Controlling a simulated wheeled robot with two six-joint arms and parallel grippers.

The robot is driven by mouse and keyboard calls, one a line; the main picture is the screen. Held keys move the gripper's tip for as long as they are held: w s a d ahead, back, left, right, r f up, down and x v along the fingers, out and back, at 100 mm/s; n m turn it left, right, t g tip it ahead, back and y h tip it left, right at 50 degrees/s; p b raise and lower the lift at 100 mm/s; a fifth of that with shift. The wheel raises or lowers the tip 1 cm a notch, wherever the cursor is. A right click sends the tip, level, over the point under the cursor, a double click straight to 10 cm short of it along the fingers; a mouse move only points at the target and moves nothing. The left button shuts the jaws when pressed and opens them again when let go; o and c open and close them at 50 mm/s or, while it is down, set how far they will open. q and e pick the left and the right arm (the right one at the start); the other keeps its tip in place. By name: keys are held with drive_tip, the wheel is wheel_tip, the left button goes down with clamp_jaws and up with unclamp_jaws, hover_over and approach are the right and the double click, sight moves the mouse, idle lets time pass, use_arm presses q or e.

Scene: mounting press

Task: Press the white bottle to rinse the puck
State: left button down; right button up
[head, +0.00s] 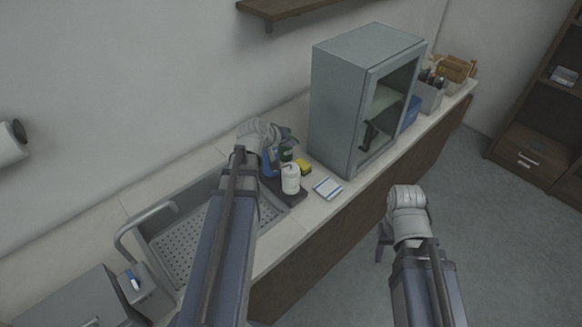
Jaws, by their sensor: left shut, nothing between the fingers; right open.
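The white bottle (290,180) stands upright on a dark tray (288,197) on the counter, beside the sink's right end. My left gripper (288,146) is above and behind the bottle in the picture, close to a dark bottle; it is shut and holds nothing. I cannot tell whether it touches anything. My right gripper (382,243) is open and empty, in the air in front of the counter, away from the bottle. I cannot make out the puck; it is too small or hidden.
A yellow item (304,167) and a white-and-blue pad (327,188) lie right of the bottle. A grey glass-fronted cabinet (340,110) stands further right. The sink (185,245) with its faucet (140,222) is left, partly behind my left arm. Floor at right is clear.

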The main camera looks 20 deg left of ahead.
sight(290, 171)
use_arm(q)
drive_tip(key=shift+f, duration=0.15)
wheel_tip(290, 171, down, 9)
drive_tip(key=b, duration=0.9)
drive_tip(key=shift+r, duration=0.2)
idle(1.7)
drive_tip(key=shift+f+b, duration=0.35)
drive_tip(key=shift+f, duration=0.1)
drive_tip(key=shift+f+b, duration=0.45)
idle(0.6)
drive_tip(key=shift+r, duration=0.15)
drive_tip(key=shift+r+p, duration=0.8)
drive_tip(key=shift+p, duration=0.1)
